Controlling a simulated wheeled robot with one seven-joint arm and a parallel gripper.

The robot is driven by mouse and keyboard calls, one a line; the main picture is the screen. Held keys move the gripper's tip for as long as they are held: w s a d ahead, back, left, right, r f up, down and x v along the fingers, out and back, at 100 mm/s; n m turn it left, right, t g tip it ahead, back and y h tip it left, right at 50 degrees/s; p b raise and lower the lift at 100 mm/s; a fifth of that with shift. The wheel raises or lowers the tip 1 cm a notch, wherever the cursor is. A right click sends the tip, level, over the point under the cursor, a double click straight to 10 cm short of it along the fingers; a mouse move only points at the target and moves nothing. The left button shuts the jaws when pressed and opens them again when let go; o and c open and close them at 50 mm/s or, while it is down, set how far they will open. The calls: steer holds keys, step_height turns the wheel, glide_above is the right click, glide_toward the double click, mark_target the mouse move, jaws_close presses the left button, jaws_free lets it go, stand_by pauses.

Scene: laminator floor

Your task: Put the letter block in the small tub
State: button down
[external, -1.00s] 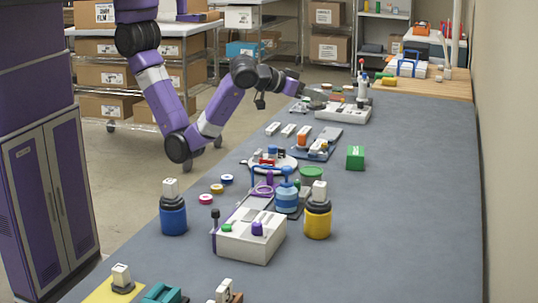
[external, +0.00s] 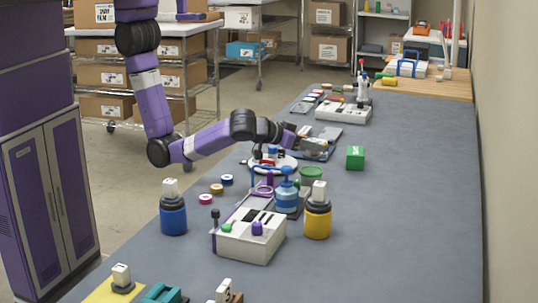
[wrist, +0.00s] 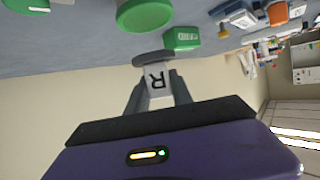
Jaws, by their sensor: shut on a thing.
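My gripper (wrist: 157,92) is shut on a white letter block (wrist: 158,77) marked with a black R, seen in the wrist view. A dark grey disc shows at the block's far end; I cannot tell if it is joined to it. In the external view my gripper is over the middle of the table, and the block cannot be made out there. A round green tub (external: 311,173) stands nearer the camera than my gripper; a round green thing like it (wrist: 145,13) is at the top of the wrist view. I cannot tell if this is the small tub.
A green box (external: 355,158) stands to the right. A blue jar (external: 173,216), a yellow jar (external: 318,221) and a white device (external: 250,238) stand nearer the camera. The table's right side is mostly clear.

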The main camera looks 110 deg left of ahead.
mark_target(305, 155)
steer(key=shift+f, duration=2)
steer(key=shift+f, duration=0.1)
steer(key=shift+f, duration=0.15)
steer(key=c, duration=1.1)
jaws_free()
steer(key=shift+r, duration=0.2)
steer(key=b+v, duration=0.1)
steer(key=v, duration=1.1)
